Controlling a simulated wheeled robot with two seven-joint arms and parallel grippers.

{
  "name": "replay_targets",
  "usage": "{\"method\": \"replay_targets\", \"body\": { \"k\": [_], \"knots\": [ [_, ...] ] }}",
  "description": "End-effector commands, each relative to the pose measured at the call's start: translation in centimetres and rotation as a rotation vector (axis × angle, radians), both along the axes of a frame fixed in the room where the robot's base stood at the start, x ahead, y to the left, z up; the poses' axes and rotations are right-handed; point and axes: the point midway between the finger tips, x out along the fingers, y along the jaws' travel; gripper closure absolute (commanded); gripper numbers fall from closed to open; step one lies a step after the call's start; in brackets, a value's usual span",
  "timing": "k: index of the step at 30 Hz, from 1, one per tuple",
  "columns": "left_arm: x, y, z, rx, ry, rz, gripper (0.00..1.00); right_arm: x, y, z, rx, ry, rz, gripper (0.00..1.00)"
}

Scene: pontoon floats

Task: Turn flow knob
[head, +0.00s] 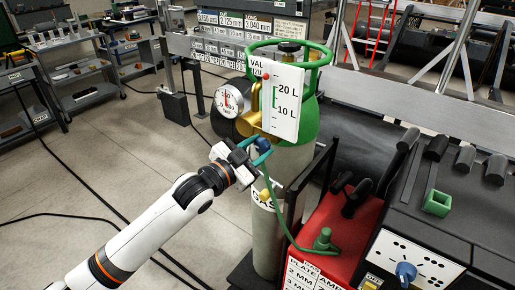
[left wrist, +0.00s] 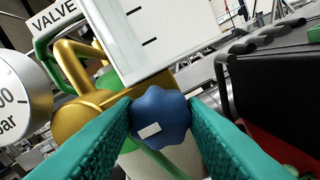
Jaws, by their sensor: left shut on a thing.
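The flow knob is a blue lobed knob (left wrist: 160,118) with a small white mark, on the brass regulator (left wrist: 80,95) of a green and grey gas cylinder (head: 285,165). In the head view the knob (head: 263,145) shows just at my left gripper's tips. My left gripper (head: 254,153) is shut on the knob, with one teal finger on each side of it in the left wrist view. A white flow scale (head: 286,102) marked 20 L and 10 L stands above the knob. A round pressure gauge (head: 229,100) is to its left. My right gripper is not in view.
A green hose (head: 276,210) runs from the regulator area down to a red and black machine (head: 345,235) at the right, which has another blue knob (head: 405,271). A black rail (head: 312,190) stands beside the cylinder. Floor at the left is open, with black cables.

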Motion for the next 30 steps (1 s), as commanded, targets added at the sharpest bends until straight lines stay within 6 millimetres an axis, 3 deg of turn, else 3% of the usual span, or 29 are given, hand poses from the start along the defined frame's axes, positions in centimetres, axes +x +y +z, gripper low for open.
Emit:
{"method": "replay_targets", "body": {
  "k": [11,30],
  "knots": [
    [0.0,-0.1,0.0,0.085,-0.058,-0.002,0.85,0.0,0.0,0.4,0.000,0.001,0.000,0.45],
    [-0.1,-0.1,-0.1,0.430,-0.306,-0.002,0.85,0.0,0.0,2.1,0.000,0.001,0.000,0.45]
  ]
}}
